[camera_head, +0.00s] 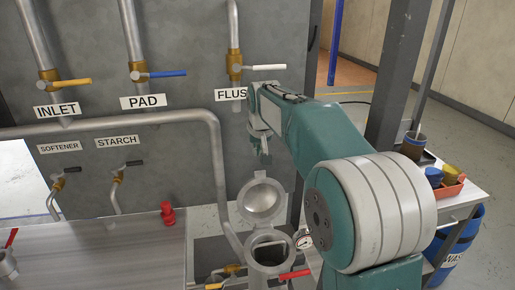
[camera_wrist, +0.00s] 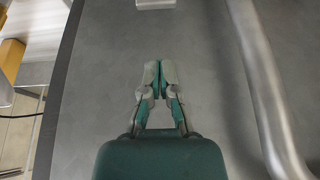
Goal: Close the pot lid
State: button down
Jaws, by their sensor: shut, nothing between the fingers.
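The metal pot (camera_head: 283,252) stands at lower centre in the head view, with its mouth uncovered. Its round grey lid (camera_head: 262,203) is open, standing tilted up at the far side of the mouth. My gripper (camera_head: 264,156) is above the lid, apart from it, with the grey panel behind. In the wrist view my gripper (camera_wrist: 160,68) has its two fingers together with nothing between them. The pot and lid do not show in the wrist view.
A pressure gauge (camera_head: 303,238) and a red valve handle (camera_head: 294,275) sit beside the pot. A thick grey pipe (camera_head: 219,170) runs down to its left. The FLUSH valve's white handle (camera_head: 265,67) is above. A side table (camera_head: 468,193) with containers stands right.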

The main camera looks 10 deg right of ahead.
jog(key=shift+s+a+f, duration=0.1)
jog(key=shift+s+f, duration=0.15)
jog(key=shift+f, duration=0.5)
jog(key=shift+s+a+f, duration=0.15)
jog(key=shift+s+f, duration=0.1)
jog(key=shift+f, duration=0.45)
jog(key=shift+s+a+f, duration=0.1)
jog(key=shift+s+f, duration=0.15)
jog(key=shift+f, duration=0.5)
jog(key=shift+a, duration=0.25)
